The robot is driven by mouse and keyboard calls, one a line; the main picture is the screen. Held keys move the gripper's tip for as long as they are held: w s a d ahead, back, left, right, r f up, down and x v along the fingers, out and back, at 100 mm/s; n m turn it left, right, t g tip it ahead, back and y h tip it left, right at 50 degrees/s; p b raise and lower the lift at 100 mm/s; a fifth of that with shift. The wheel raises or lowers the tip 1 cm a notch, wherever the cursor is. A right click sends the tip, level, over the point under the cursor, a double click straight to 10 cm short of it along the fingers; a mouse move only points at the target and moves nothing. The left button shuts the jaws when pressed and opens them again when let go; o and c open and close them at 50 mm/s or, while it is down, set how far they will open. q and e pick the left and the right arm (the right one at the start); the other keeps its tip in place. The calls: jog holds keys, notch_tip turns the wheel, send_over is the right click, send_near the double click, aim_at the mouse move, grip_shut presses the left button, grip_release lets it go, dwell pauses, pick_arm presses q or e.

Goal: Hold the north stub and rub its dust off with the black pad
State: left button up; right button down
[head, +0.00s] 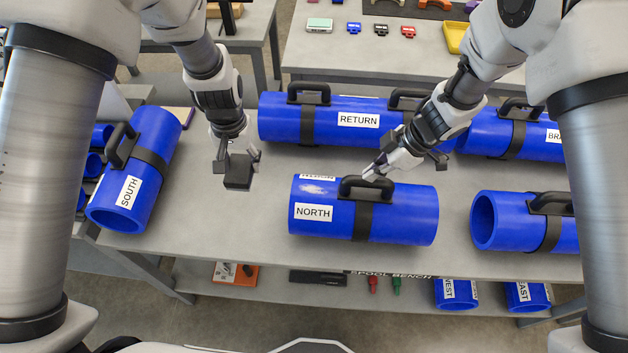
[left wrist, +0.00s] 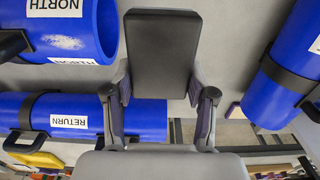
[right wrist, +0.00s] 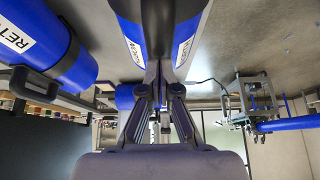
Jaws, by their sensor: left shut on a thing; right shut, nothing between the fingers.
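The north stub (head: 405,215) is a blue pipe piece with a black strap, a black handle (head: 366,187) and NORTH labels, lying on the bench. A pale dust patch (head: 314,189) shows on its upper left; it also shows in the left wrist view (left wrist: 64,42). My left gripper (head: 238,160) is shut on the black pad (head: 238,176), held above the bench left of the stub; the pad fills the left wrist view's centre (left wrist: 160,48). My right gripper (head: 378,172) is shut at the stub's handle, its fingers close together. Whether they touch the handle I cannot tell.
The return pipe (head: 279,117) lies behind the north stub. Bare bench (head: 230,222) shows between the south and north stubs. A lower shelf (head: 330,298) holds small tools.

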jog(key=shift+s, duration=0.1)
pick_arm(q)
jog(key=shift+w+r+p, duration=0.15)
jog(key=shift+r+p, duration=0.3)
jog(key=shift+p, duration=0.15)
pick_arm(e)
notch_tip(320, 180, up, 2)
jog(key=shift+r, duration=1.5)
jog(key=shift+w+d+r, duration=0.1)
jog(key=shift+w+r, duration=0.05)
jog(key=shift+w, duration=0.05)
jog(key=v, duration=1.1)
jog(key=shift+r, duration=0.25)
jog(key=shift+d, duration=0.1)
